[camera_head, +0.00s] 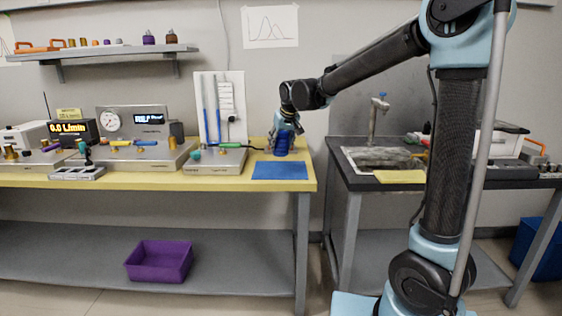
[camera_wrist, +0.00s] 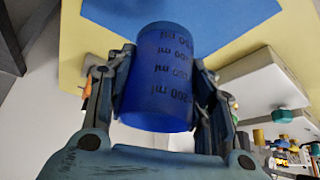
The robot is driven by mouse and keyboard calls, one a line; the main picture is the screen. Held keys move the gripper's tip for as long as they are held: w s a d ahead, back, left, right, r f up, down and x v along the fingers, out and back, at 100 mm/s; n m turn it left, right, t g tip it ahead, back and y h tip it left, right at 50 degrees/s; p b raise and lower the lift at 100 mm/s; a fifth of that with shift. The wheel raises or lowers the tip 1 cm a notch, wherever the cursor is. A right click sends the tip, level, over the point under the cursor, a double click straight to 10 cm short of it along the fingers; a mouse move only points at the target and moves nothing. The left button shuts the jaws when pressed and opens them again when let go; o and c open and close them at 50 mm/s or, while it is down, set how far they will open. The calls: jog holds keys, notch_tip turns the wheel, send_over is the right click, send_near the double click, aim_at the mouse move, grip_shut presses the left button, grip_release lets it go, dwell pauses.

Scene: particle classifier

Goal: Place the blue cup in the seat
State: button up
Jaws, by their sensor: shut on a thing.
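The blue cup (camera_wrist: 160,85) is a translucent blue cylinder with dark volume marks, filling the middle of the wrist view. My gripper (camera_wrist: 163,68) is shut on it, with a finger on either side. In the head view the cup (camera_head: 283,142) is at my gripper (camera_head: 285,133), over the right part of the yellow-topped bench; I cannot tell whether it touches the bench. A flat blue mat (camera_head: 280,171) lies in front of it at the bench's right end. I cannot tell which thing is the seat.
Left of the cup stands a grey unit (camera_head: 212,161) with a tall white tube panel (camera_head: 213,88). More instruments, including a gauge box (camera_head: 132,120), line the bench (camera_head: 130,182) further left. A gap separates the bench from the sink counter (camera_head: 353,181). A purple bin (camera_head: 160,262) sits below.

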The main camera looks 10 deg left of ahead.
aim_at(280, 156)
jog(key=shift+s+f, duration=0.1)
jog(key=shift+f, duration=2.95)
jog(key=o, duration=1.3)
jog(key=shift+c, duration=0.2)
jog(key=shift+r, duration=0.1)
jog(key=v, duration=1.2)
